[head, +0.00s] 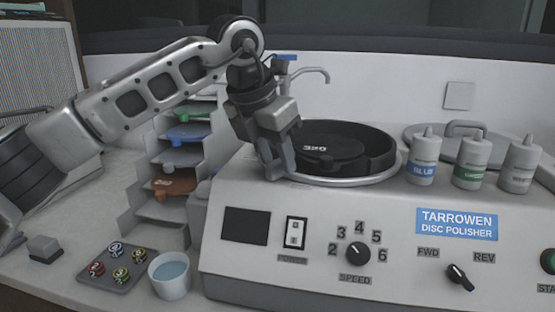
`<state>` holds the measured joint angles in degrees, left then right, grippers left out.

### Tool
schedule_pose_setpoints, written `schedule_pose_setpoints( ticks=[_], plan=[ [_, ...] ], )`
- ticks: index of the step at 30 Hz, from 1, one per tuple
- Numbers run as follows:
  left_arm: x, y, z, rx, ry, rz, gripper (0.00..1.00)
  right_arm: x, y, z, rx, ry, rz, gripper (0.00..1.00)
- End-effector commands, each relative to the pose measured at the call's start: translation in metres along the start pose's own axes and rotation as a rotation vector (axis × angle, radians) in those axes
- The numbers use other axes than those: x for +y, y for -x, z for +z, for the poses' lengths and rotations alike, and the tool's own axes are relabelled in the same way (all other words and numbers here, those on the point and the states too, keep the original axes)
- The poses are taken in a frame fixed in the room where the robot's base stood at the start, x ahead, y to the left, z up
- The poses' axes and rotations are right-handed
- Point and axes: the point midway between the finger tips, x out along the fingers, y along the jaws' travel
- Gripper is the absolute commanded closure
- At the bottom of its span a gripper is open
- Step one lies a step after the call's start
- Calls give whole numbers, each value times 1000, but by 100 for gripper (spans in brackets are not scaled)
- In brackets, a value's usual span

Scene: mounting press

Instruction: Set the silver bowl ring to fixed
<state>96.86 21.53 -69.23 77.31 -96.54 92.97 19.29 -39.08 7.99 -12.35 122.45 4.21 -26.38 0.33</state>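The silver bowl ring (352,182) runs around the rim of the black bowl (378,139) on top of the disc polisher (330,215). A black disc (328,148) with white lettering sits in the bowl. My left gripper (279,172) points down at the ring's left front edge, with its fingertips at or very close to the ring. I cannot tell whether they touch or grip it. The gripper hides the left part of the ring and bowl. My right gripper is out of view.
Bottles labelled blue (423,164) and green (471,166), plus a grey one (520,168), stand right of the bowl. A tap (312,74) is behind. A rack of coloured discs (173,185), a cup (169,277) and a small tray (112,273) are at left.

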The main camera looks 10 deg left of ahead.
Motion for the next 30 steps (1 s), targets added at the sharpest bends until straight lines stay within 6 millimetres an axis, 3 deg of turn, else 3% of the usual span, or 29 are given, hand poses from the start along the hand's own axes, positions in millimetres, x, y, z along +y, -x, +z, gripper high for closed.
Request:
schedule_pose_setpoints(
  ticks=[15,21,30],
  plan=[
    [-1,119,1,-6,0,0,62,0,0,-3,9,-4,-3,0],
    [-1,141,1,-4,-1,-1,62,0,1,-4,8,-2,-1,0],
    [-1,146,0,-2,-2,-2,62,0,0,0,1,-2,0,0]
  ],
)
